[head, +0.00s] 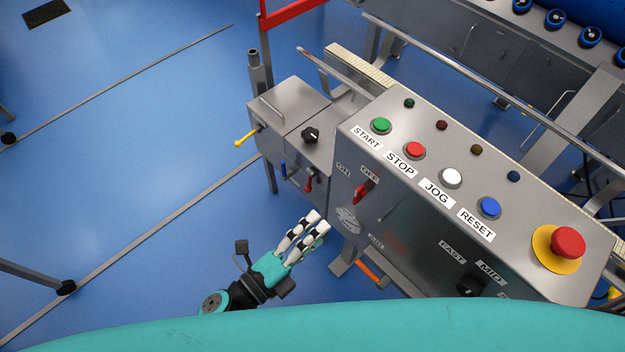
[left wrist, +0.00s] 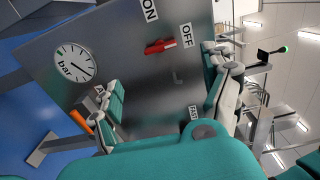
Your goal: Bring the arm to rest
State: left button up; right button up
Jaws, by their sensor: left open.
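My left gripper (head: 317,222) is in front of the lower left part of the steel control panel (head: 375,120) in the head view. Its fingers point up and to the right. In the left wrist view, the two fingers of the left gripper (left wrist: 165,100) stand wide apart with nothing between them. Beyond them is the panel face with a red switch (left wrist: 160,46) between ON and OFF labels, and a round bar gauge (left wrist: 75,63). The red switch also shows in the head view (head: 364,191). My right gripper shows in neither view.
The panel top carries green START (head: 381,125), red STOP (head: 415,149), white JOG (head: 451,176) and blue RESET (head: 489,207) buttons, and a red mushroom button (head: 568,242). An orange handle (head: 369,271) sits low. Blue floor (head: 120,170) is open at left.

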pick_arm(q)
jog(key=a+f+n+g+y+p, duration=0.1)
jog(key=a+f+n+y, duration=0.55)
jog(key=f, duration=0.75)
jog(key=a+f+n+g+y+p, duration=0.1)
jog(key=a+f+n+y, duration=0.2)
jog(key=a+f+n, duration=0.75)
jog(key=s+a+f+n+g+y, duration=0.2)
jog(key=s+a+f, duration=0.1)
jog(key=s+f, duration=0.35)
jog(key=s+a+f+n+g+y, duration=0.2)
jog(key=s+a+f, duration=0.25)
jog(key=f, duration=0.35)
jog(key=s+f+n+g, duration=0.2)
jog(key=s, duration=0.4)
jog(key=s+a+f+n+g, duration=0.1)
jog(key=s+f+n+g, duration=0.1)
jog(key=s, duration=0.5)
jog(key=shift+s+a+f+n+y+p, duration=0.35)
jog(key=shift+f+n+p, duration=0.1)
jog(key=shift+f+n, duration=0.15)
